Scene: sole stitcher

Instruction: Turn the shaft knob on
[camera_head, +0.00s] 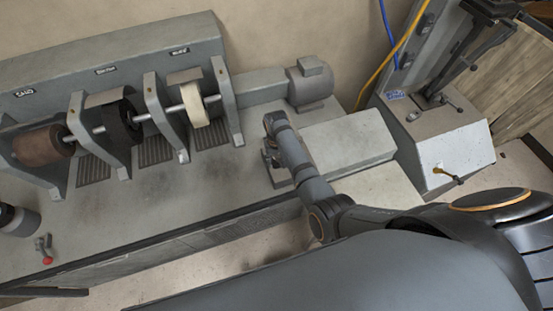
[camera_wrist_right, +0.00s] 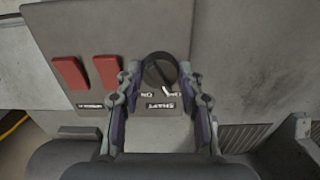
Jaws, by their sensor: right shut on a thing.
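The shaft knob (camera_wrist_right: 159,73) is a round black dial with a white pointer, on a grey panel plate (camera_wrist_right: 60,35) in the right wrist view. A label reading SHAFT, upside down in this view, sits below it, with two small labels between. The pointer aims down and slightly right, toward the right-hand small label. My right gripper (camera_wrist_right: 160,70) has one finger on each side of the knob and is shut on it. In the head view my right gripper (camera_head: 272,158) is at the machine's right part, and the knob is hidden there. My left gripper is not in view.
Two red switches (camera_wrist_right: 88,73) sit on the plate to the left of the knob. In the head view, the grey machine (camera_head: 200,215) carries several wheels on a shaft (camera_head: 88,132), with a motor (camera_head: 311,85) at its right. Another machine (camera_head: 440,140) stands farther right.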

